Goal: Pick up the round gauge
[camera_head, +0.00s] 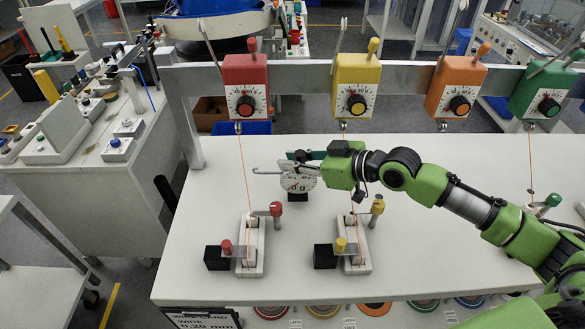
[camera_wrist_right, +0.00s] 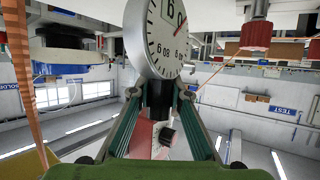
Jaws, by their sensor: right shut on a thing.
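The round gauge (camera_head: 297,182) has a white dial with dark numbers and a thin hooked arm pointing left. It is above the white table, near the middle. In the right wrist view the gauge (camera_wrist_right: 163,38) stands large at the top centre, its black stem between the fingers. My right gripper (camera_head: 300,160) reaches in from the right and is shut on the gauge; its green-sided fingers (camera_wrist_right: 158,95) flank the stem in the wrist view. The gripper hides part of the gauge's top in the head view. My left gripper is not in view.
Red (camera_head: 246,85), yellow (camera_head: 357,84), orange (camera_head: 455,86) and green (camera_head: 540,90) dial boxes hang on a rail at the back, with thin wires running down. Two clamp fixtures with red (camera_head: 250,247) and yellow (camera_head: 354,247) knobs stand in front.

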